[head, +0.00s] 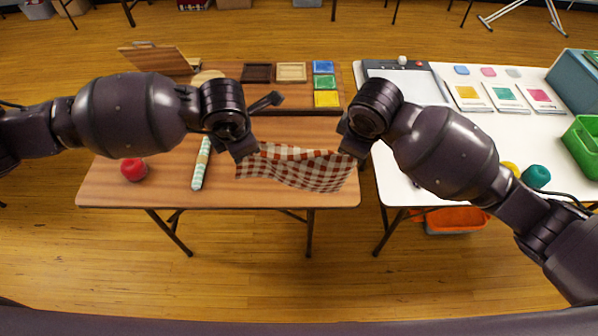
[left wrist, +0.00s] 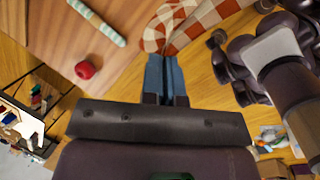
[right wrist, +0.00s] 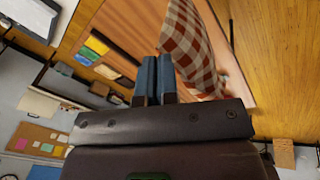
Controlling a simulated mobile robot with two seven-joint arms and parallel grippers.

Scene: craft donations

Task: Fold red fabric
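The red and white checked fabric (head: 295,168) is stretched between my two grippers above the front part of the wooden table (head: 110,190), sagging in the middle. My left gripper (head: 246,156) is shut on its left corner; in the left wrist view the fabric (left wrist: 195,20) comes out from the closed blue fingertips (left wrist: 165,62). My right gripper (head: 350,154) is shut on its right corner; in the right wrist view the fabric (right wrist: 190,45) hangs beside the closed fingertips (right wrist: 153,62). The exact pinch points are partly hidden by the fingers.
A red ball of yarn (head: 134,169) and a pale patterned roll (head: 201,165) lie left on the table. A divided tray (head: 290,110) with coloured squares is at the back. A white table (head: 520,130) stands right, across a gap.

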